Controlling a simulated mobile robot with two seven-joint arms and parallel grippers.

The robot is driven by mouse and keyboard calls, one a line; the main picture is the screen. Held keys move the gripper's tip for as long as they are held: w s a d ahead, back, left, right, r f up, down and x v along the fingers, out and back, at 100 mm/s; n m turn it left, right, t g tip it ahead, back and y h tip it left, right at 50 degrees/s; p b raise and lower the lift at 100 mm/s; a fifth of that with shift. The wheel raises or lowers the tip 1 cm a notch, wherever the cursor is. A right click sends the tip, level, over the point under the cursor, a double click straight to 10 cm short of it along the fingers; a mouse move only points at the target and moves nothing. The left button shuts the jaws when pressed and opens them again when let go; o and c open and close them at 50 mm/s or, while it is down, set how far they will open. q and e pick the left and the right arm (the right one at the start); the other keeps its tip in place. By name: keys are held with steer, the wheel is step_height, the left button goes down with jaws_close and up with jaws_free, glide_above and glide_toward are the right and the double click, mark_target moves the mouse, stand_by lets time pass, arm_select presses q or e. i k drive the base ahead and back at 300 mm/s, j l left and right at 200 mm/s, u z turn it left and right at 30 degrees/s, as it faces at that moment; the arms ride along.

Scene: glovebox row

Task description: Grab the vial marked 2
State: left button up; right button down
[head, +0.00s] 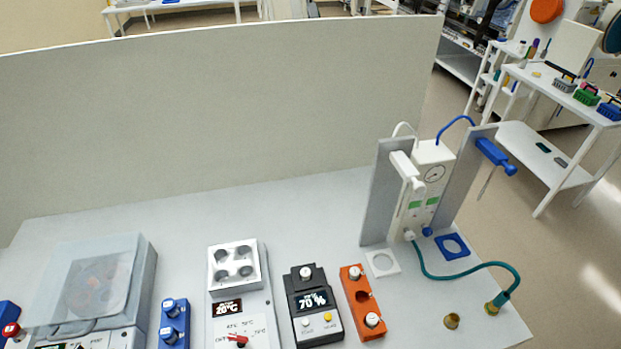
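No number 2 can be read on any vial from here. White-capped vials show in several places: an upper one (355,272) and a lower one (372,319) in the orange rack (351,288), with an open hole between them. One capped vial (306,272) stands at the top of the black device reading 70 %. Two more caps, an upper one (168,305) and a lower one (167,333), are in the blue rack (181,318). Neither of my grippers is in view.
A clear-lidded device (95,280) stands at left, a block heater reading 20 °C (233,262) in the middle. A white gauge unit (433,160) between grey panels and a teal hose (460,277) occupy the right. The table behind the devices is clear up to the partition (220,110).

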mark_target(305, 273)
steer(key=i+l+u, duration=0.2)
steer(key=k+l+u, duration=0.2)
steer(key=l, duration=0.15)
steer(key=k+l+u, duration=0.1)
steer(key=l+u, duration=0.5)
steer(key=l, duration=0.45)
steer(key=k, duration=0.05)
